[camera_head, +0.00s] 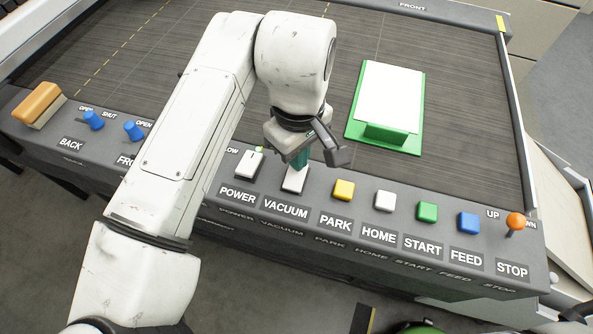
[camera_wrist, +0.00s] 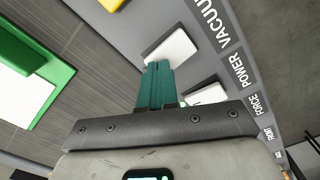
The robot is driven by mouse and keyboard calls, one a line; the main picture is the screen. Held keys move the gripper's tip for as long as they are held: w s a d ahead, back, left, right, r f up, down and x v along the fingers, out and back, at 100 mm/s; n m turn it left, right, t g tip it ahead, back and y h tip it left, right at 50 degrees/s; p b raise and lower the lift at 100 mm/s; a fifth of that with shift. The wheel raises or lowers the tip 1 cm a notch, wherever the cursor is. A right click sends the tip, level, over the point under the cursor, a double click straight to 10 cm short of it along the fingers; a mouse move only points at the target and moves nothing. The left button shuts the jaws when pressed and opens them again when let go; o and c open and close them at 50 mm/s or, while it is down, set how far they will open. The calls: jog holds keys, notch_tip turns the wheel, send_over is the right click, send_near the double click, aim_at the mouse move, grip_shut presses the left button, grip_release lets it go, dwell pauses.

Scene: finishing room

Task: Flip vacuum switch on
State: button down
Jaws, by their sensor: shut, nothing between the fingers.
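The white vacuum switch (camera_head: 293,183) sits on the grey control panel above the VACUUM label. In the wrist view the switch (camera_wrist: 173,48) shows just past my fingertips. My gripper (camera_head: 300,162) is shut and empty, its teal fingers pointing down at the far end of the switch. In the wrist view the closed fingertips (camera_wrist: 158,68) overlap the switch's edge; I cannot tell whether they touch it. The fingers hide part of the switch in the head view.
The white power switch (camera_head: 249,165) is just left, with a lit green lamp (camera_head: 259,149) by it. The yellow park button (camera_head: 344,190) is to the right, then further buttons and an orange-topped lever (camera_head: 515,221). A green-edged white block (camera_head: 388,105) lies on the dark bed.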

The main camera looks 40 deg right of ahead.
jog(key=shift+f, duration=0.45)
jog(key=shift+r, duration=0.15)
jog(key=shift+r+p, duration=3.35)
jog(key=shift+r, duration=0.05)
